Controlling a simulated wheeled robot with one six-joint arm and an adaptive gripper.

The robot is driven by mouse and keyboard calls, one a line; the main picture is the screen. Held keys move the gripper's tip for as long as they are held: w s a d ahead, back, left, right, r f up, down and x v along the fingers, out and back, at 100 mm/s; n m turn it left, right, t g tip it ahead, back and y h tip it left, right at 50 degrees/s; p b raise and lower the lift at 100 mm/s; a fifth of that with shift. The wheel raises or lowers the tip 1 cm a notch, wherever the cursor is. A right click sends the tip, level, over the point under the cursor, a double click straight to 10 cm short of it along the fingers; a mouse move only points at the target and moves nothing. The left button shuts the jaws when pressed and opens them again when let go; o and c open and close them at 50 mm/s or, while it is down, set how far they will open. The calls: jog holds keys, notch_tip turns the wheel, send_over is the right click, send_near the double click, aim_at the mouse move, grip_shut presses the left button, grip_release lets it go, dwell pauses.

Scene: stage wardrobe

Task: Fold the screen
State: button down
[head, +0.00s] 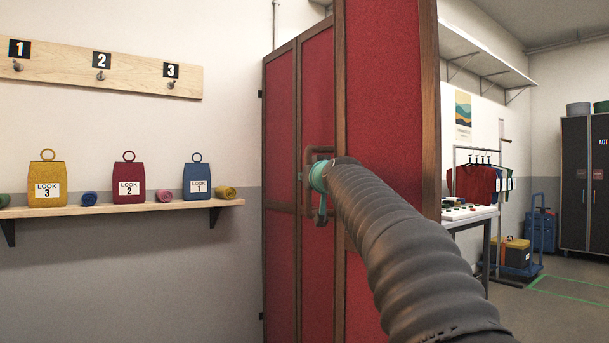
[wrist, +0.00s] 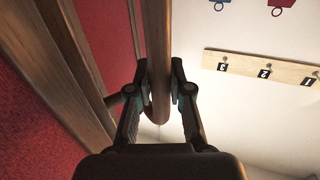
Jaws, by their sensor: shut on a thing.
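The folding screen has red panels in dark brown wooden frames and stands upright against the left wall. Its large near panel (head: 388,90) faces me, and narrower-looking panels (head: 281,150) stand at an angle behind it on the left. A brown bar handle (head: 322,151) sticks out from the screen. My gripper (head: 319,188) is at this handle, partly hidden by my arm. In the wrist view, the two fingers (wrist: 159,92) are closed around the handle (wrist: 156,38), with the red panel (wrist: 30,120) to the left. The screen's lower right part is hidden by my arm.
A wall shelf (head: 120,208) with yellow, red and blue bags stands left of the screen, below a numbered peg board (head: 60,62). To the right are a white table (head: 470,214), a clothes rack (head: 480,150), a blue trolley (head: 530,262) and dark lockers (head: 580,180).

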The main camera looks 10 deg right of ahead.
jog(key=c, duration=1.1)
grip_release()
jog(key=shift+o, duration=0.2)
jog(key=s, duration=1.2)
jog(key=shift+d, duration=0.2)
